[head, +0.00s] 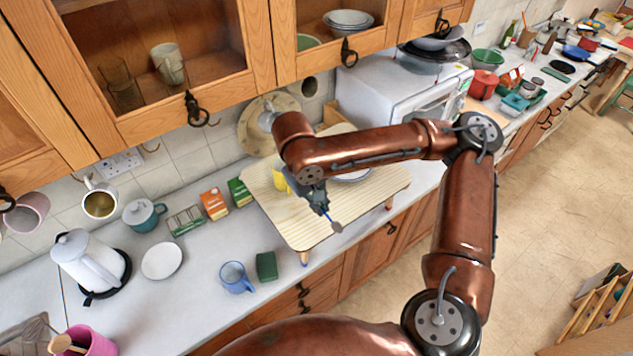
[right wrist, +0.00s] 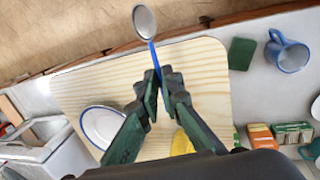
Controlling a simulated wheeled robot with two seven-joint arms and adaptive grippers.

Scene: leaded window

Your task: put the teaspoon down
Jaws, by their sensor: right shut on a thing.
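The teaspoon (right wrist: 145,22) has a blue handle and a grey metal bowl. My right gripper (right wrist: 159,88) is shut on its handle, with the bowl pointing away from the gripper. In the head view the gripper (head: 319,201) points down over a pale striped wooden board on short legs (head: 305,228), and the spoon bowl (head: 336,226) shows near the board's front edge. The spoon seems to be above the board; the exact gap cannot be told. A white plate with a blue rim (right wrist: 103,126) and a yellow thing (right wrist: 182,143) are on the board, partly hidden. My left gripper is not in view.
A blue mug (head: 236,277) and a green block (head: 266,266) stand on the worktop left of the board. Small boxes (head: 213,203), a saucer (head: 162,260) and a kettle (head: 90,264) are farther left. A microwave (head: 400,92) stands behind; cupboards hang above. The board's front part is bare.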

